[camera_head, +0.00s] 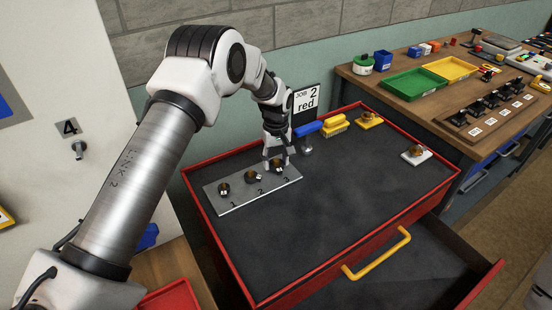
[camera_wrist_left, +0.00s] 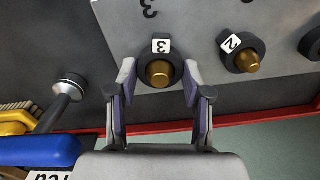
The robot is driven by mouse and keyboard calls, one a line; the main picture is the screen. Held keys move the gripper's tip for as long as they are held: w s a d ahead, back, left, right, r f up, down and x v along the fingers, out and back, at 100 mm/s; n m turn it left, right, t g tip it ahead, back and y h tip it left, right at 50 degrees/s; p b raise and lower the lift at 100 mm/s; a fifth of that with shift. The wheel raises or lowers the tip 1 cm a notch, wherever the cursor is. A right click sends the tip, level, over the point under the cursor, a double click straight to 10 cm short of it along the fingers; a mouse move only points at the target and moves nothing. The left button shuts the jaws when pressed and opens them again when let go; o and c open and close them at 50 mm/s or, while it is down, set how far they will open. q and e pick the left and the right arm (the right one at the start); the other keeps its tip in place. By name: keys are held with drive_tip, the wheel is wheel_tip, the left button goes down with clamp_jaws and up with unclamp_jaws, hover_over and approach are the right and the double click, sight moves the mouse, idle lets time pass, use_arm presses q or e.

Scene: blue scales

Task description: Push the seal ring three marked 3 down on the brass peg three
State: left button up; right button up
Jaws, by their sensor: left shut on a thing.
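The grey plate (camera_head: 240,200) lies on the dark top of the red cabinet, with black rings around brass pegs beside engraved numbers. In the left wrist view, seal ring three (camera_wrist_left: 146,73), black with a white tag 3, is around brass peg three (camera_wrist_left: 159,71), whose end stands out of it. My left gripper (camera_head: 276,163) is shut on this ring; its fingers (camera_wrist_left: 159,84) are on opposite sides of it. I cannot tell whether the ring touches the plate. The ring tagged 2 (camera_wrist_left: 231,61) is around the brass peg (camera_wrist_left: 247,62) beside it. My right gripper is not in view.
The cabinet top's right middle is clear. A lower drawer (camera_head: 420,275) is open.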

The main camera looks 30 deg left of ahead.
use_arm(q)
drive_tip(key=shift+f, duration=0.1)
drive_tip(key=o, duration=0.9)
drive_tip(key=shift+o, duration=0.2)
wheel_tip(320, 180, up, 12)
